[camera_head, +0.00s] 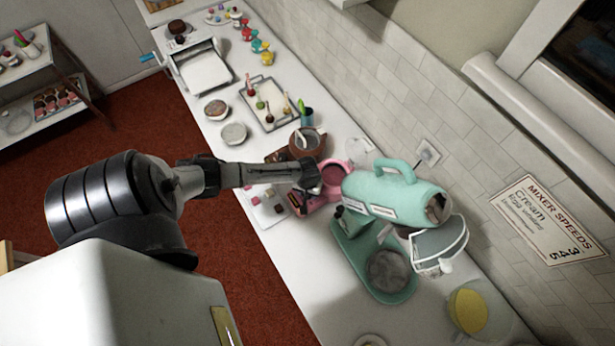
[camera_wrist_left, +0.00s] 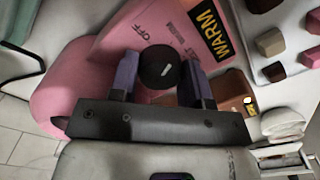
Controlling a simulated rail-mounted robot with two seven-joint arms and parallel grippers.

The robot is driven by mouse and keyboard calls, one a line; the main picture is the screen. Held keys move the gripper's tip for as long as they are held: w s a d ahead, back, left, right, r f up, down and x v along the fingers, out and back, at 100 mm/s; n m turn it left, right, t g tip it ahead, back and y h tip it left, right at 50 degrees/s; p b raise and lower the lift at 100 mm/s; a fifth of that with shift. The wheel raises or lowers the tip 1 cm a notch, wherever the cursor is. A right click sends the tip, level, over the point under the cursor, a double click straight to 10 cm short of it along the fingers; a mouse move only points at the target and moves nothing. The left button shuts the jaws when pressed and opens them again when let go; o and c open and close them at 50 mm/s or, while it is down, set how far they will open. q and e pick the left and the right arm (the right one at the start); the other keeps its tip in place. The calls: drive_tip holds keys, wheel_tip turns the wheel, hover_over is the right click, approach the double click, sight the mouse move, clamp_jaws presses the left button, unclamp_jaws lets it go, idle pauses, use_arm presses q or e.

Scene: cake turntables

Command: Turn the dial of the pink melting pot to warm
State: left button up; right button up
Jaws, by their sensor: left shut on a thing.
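The pink melting pot (camera_head: 334,174) stands on the counter, left of the mint mixer. In the left wrist view its pink body (camera_wrist_left: 75,75) carries a round black dial (camera_wrist_left: 158,66) with a short white mark. My left gripper (camera_head: 312,172) reaches the pot's front. In the wrist view the left gripper's fingers (camera_wrist_left: 160,75) sit on both sides of the dial, shut on it. My right gripper is in neither view.
The mint mixer (camera_head: 395,195) stands close to the right of the pot. A brown pot (camera_head: 305,143) is just behind it. A tray of treats (camera_head: 268,102) lies further up the counter. A white wall (camera_head: 400,75) runs along the right.

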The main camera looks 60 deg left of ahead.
use_arm(q)
drive_tip(key=o, duration=0.9)
drive_tip(key=shift+o, duration=0.2)
wheel_tip(320, 180, up, 14)
drive_tip(key=shift+b, duration=0.3)
drive_tip(key=shift+f, duration=0.1)
idle(0.4)
